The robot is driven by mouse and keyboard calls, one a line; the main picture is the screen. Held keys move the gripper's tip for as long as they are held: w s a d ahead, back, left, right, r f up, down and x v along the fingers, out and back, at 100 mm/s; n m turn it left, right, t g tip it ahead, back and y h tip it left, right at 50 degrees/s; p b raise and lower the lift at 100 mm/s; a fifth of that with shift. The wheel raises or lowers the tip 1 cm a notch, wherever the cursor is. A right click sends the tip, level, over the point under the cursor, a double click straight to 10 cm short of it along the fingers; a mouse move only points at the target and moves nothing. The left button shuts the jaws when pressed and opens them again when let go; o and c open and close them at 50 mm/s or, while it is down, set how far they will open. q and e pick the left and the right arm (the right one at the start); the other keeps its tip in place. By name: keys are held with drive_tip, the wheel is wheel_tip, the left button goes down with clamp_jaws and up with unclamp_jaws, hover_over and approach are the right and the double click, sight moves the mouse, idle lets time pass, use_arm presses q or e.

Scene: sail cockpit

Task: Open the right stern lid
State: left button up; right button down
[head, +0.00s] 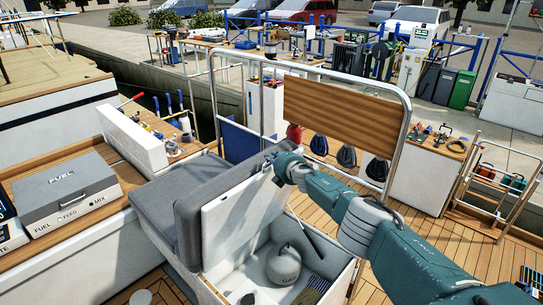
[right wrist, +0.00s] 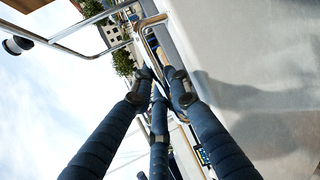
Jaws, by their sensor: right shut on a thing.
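The right stern lid (head: 236,220) stands raised on the open locker, its white inner face toward me and grey cushion behind. My right gripper (head: 277,168) is at the lid's upper right edge and shut on it. In the right wrist view, my gripper's dark blue fingers (right wrist: 158,78) converge beside a bent metal loop (right wrist: 150,24), seemingly the lid's handle; the exact contact is hard to see. The lid's pale face (right wrist: 245,75) fills the right of that view. My left gripper is not in view.
A steel rail with a wooden panel (head: 338,117) stands behind the lid. A grey FUEL box (head: 68,190) sits at the left. Wooden deck (head: 455,250) lies at the right.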

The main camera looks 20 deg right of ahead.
drive_tip(key=shift+s+a+f, duration=0.1)
drive_tip(key=shift+a+f, duration=0.1)
drive_tip(key=shift+f, duration=0.05)
drive_tip(key=c, duration=1.7)
unclamp_jaws()
drive_tip(key=shift+d+r, duration=0.15)
drive_tip(key=shift+r, duration=0.4)
drive_tip(key=shift+s+a+f, duration=0.2)
drive_tip(key=shift+s, duration=0.3)
drive_tip(key=s, duration=1.2)
drive_tip(key=shift+a, duration=0.15)
drive_tip(key=shift+a, duration=0.1)
